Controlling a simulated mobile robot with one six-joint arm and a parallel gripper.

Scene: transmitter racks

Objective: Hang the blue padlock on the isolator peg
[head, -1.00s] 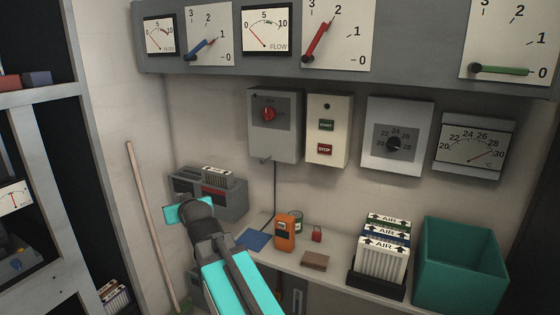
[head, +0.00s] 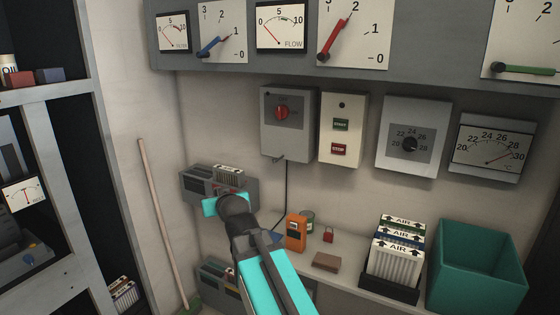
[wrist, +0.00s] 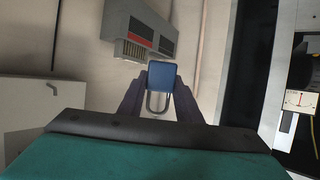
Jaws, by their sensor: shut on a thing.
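The blue padlock (wrist: 163,78) is between the fingers of my gripper (wrist: 160,97) in the wrist view. Its blue body points up in that picture and its grey shackle loop shows below. In the head view my gripper (head: 224,206) is at the lower left; the padlock is hidden there. The isolator (head: 287,124) is a grey wall box with a red rotary switch (head: 282,112). A small peg (head: 278,159) sticks out at its lower edge, with nothing seen on it. My gripper is below and left of it in the picture, apart from it.
A START/STOP box (head: 342,128) is right of the isolator. A grey unit (head: 205,184) is on the wall behind my gripper. The bench holds an orange meter (head: 296,233), a red padlock (head: 328,234), a brown block (head: 326,262), AIR filters (head: 397,262) and a teal bin (head: 478,268).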

